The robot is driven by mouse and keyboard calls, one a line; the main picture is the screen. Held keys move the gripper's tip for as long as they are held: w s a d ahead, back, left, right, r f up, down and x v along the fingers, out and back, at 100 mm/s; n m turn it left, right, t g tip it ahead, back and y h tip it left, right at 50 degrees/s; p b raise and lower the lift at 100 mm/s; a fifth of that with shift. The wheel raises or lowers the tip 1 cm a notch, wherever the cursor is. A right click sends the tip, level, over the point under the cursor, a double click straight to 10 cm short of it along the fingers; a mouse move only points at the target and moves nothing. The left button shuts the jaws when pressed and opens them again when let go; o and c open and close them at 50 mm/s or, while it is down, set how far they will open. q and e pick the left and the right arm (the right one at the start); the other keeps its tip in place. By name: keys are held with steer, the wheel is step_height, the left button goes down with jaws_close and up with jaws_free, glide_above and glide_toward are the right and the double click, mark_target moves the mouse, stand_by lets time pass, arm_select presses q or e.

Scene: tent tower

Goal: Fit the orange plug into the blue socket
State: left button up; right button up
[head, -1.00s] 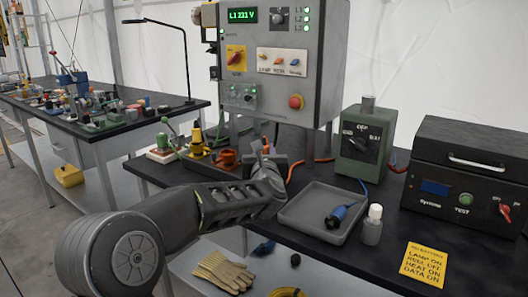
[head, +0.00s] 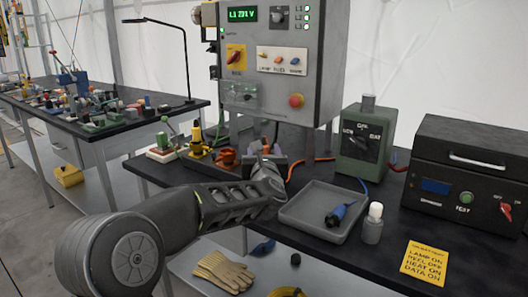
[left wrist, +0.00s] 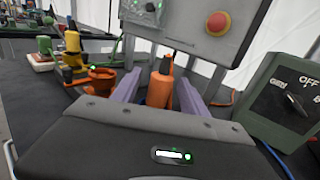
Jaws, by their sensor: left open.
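My left gripper (head: 268,152) is open at the back of the black bench, below the grey panel. In the left wrist view its two fingers (left wrist: 158,92) stand apart on either side of an orange plug (left wrist: 160,90), with gaps visible beside it. The plug is upright; its lower end is hidden by the gripper body. In the head view only a little of the plug shows behind the gripper. A blue connector (head: 338,215) with a blue cable lies in the grey tray; I cannot tell whether it is the blue socket. My right gripper is not in view.
An orange socket-like fitting (head: 226,157) and a yellow one (head: 197,146) stand left of the gripper. The grey tray (head: 297,215), a white-capped bottle (head: 373,225) and a green switch box (head: 364,145) are to the right. An orange cable (head: 293,170) runs behind the tray.

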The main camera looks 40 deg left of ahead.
arm_select(q)
steer(key=shift+s, duration=0.1)
steer(key=v, duration=0.7)
steer(key=shift+s+d+b, duration=0.25)
steer(key=shift+b, duration=0.1)
stand_by(0.7)
